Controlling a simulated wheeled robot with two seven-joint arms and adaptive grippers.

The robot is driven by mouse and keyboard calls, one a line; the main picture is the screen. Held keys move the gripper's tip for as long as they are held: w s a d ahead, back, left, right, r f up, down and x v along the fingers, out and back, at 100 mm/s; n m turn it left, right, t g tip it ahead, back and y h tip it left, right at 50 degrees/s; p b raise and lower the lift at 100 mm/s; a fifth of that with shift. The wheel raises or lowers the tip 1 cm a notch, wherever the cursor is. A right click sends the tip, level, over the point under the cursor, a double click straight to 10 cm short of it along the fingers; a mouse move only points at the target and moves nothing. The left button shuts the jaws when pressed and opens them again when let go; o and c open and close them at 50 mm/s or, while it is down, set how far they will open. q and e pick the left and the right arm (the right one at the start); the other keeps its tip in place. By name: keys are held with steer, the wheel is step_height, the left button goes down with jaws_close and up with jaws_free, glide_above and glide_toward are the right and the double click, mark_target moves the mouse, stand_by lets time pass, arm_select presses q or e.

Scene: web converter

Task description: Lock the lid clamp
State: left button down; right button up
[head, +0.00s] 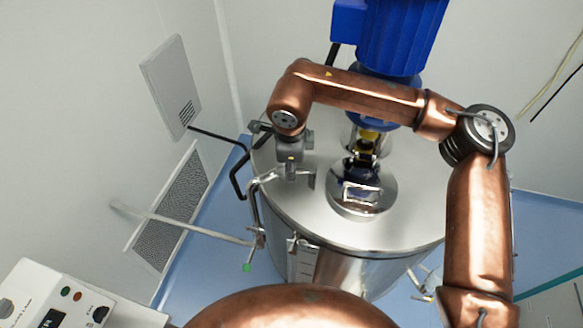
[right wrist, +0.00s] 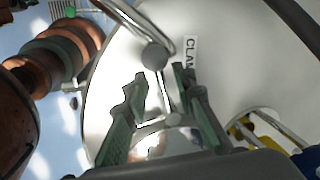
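A steel vessel lid (head: 320,215) fills the middle of the head view. My right arm reaches across it from the right, and its gripper (head: 291,172) hangs over the lid's left part. In the right wrist view the two green-padded fingers of this gripper (right wrist: 161,78) are spread apart. A thin metal clamp rod with a round grey knob (right wrist: 154,56) shows between and beyond the fingertips; I cannot tell whether either finger touches it. My left gripper is in neither view.
A blue motor (head: 390,35) stands above the lid behind my right forearm. A round steel fitting with a handle (head: 362,195) sits on the lid to the right of the gripper. Bent metal pipes run along the lid's left edge. A control box (head: 55,300) stands at lower left.

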step_height(320, 180, up, 12)
steer(key=s, duration=0.2)
steer(key=shift+s, duration=0.2)
stand_by(0.3)
steer(key=shift+f, duration=0.15)
